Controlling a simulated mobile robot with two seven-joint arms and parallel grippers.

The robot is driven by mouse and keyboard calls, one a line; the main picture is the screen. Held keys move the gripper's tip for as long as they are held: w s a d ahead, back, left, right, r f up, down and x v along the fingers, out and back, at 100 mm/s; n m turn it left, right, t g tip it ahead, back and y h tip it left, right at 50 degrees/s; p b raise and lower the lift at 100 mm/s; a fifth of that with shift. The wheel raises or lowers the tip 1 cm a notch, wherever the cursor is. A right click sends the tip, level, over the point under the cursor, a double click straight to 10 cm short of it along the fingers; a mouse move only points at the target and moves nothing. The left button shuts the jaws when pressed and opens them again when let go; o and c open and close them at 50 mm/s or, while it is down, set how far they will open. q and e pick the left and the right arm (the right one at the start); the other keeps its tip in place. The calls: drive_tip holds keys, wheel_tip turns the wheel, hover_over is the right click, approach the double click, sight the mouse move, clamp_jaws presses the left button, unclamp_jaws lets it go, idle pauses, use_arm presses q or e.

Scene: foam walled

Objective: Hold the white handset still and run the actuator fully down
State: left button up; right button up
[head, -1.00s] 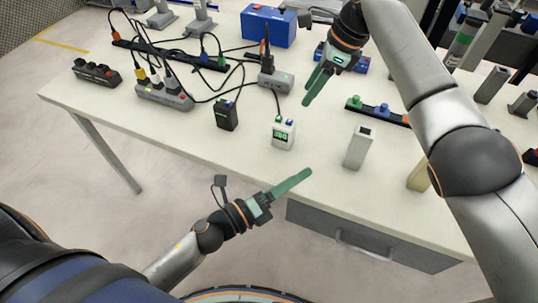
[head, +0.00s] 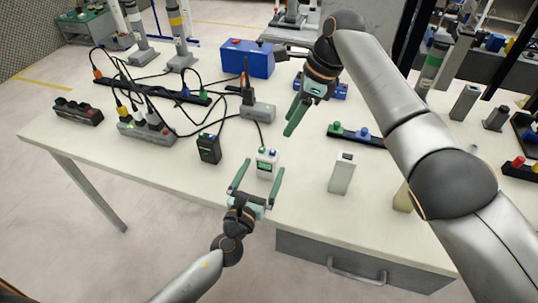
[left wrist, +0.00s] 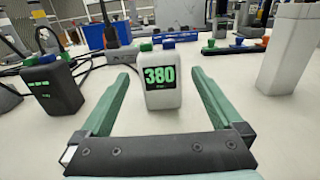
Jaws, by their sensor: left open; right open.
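The white handset (head: 266,165) stands upright on the table near its front edge, with a green and a blue button on top. In the left wrist view the handset (left wrist: 162,82) shows a green 380 on its screen. My left gripper (head: 264,166) is open and faces it, one finger towards each side; I see no finger pressed on it. My right gripper (head: 292,122) is open and empty, above the table, behind and right of the handset, fingers pointing down. I cannot tell which part is the actuator.
A black handset (head: 209,148) stands left of the white one. A white block (head: 341,174) stands to the right. Behind are a grey cable box (head: 257,110), power strips with cables, a blue box (head: 247,58) and a dark strip (head: 357,135) with green and blue buttons.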

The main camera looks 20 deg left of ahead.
sight(271, 152)
use_arm(q)
drive_tip(key=w, duration=0.7)
drive_tip(key=shift+w+d, duration=0.15)
drive_tip(key=c, duration=1.5)
drive_tip(key=shift+c, duration=0.2)
use_arm(e)
clamp_jaws()
idle(0.7)
